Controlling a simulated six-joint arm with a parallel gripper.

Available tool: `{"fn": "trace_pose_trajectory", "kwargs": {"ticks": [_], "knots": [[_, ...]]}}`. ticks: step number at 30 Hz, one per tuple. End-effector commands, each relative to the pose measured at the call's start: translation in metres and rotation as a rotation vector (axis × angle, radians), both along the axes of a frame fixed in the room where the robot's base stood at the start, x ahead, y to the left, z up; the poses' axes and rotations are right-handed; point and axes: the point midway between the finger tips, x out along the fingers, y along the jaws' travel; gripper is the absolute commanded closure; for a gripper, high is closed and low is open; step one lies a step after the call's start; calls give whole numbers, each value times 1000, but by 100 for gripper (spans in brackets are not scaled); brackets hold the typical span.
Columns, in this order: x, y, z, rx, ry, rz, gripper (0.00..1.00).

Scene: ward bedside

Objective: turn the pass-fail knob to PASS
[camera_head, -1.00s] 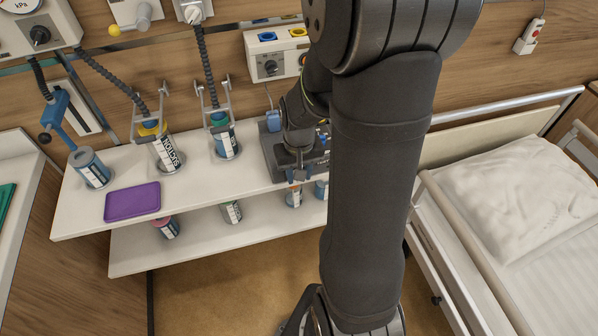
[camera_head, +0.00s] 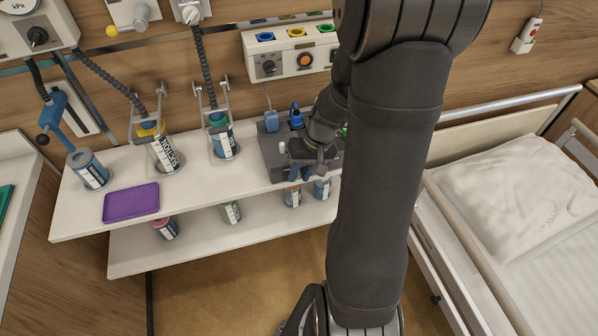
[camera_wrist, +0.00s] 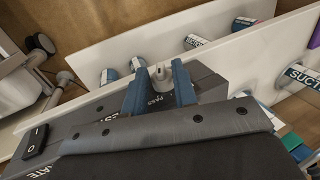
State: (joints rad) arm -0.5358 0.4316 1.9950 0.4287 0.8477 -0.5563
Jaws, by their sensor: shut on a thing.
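The pass-fail knob (camera_wrist: 160,77) is a light grey knob with a dark mark, on top of a dark grey test unit (camera_wrist: 205,80). The word PASS shows beside it on the unit in the wrist view. My gripper (camera_wrist: 160,86) has its two blue fingers on either side of the knob and is shut on it. In the head view my gripper (camera_head: 307,172) is at the front part of the test unit (camera_head: 270,158), and the knob is hidden there. The exact setting of the knob is hard to read.
The unit stands at the right end of a white shelf (camera_head: 90,212). A white peg-like part (camera_head: 283,147) and a blue plug (camera_head: 296,113) are close to my gripper. Suction canisters (camera_head: 165,153) and a purple tray (camera_head: 131,202) are left; a bed (camera_head: 530,190) is right.

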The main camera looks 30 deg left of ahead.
Motion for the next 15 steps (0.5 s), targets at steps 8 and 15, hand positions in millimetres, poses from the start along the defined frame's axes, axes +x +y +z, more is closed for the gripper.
{"fn": "trace_pose_trajectory", "kwargs": {"ticks": [8,15], "knots": [[3,-4,-2,103,105,-2,97],[2,-3,-2,113,111,0,97]]}}
